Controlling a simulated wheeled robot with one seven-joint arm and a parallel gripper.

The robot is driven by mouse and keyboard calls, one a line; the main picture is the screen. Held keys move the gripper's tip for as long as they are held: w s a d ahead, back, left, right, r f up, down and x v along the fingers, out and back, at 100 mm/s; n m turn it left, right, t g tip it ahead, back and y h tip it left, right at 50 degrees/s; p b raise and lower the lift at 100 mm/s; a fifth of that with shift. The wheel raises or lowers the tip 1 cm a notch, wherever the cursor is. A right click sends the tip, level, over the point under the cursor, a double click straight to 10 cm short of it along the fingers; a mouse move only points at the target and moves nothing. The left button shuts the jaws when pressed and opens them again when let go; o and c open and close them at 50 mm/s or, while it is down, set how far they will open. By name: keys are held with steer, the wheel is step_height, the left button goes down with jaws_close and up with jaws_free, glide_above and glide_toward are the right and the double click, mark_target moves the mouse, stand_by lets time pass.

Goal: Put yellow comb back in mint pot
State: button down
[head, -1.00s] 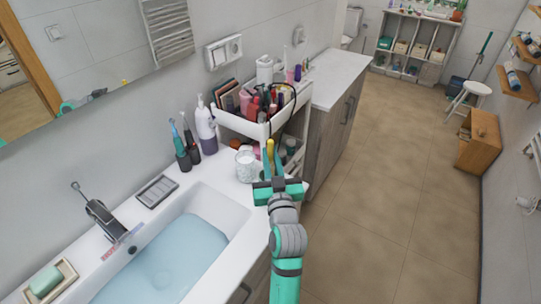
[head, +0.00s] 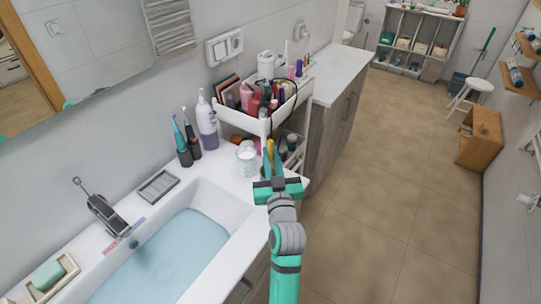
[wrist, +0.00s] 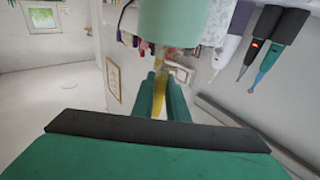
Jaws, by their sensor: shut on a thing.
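My gripper (head: 270,172) is shut on the yellow comb (head: 269,150) beside the counter's right edge, in front of the white cart. In the wrist view the comb (wrist: 158,95) stands between the two teal fingers (wrist: 162,100). A pale mint cylinder (wrist: 185,22), which looks like the mint pot, fills the top middle of the wrist view close beyond the fingers. The comb's end shows near its edge; I cannot tell whether they touch.
The cart's top tray (head: 240,124) is full of cosmetics. Toothbrushes (head: 183,148) and a pump bottle (head: 207,122) stand by the wall. The basin (head: 165,262) holds water.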

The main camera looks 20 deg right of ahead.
steer(key=c, duration=1.2)
jaws_free()
steer(key=shift+r, duration=5.05)
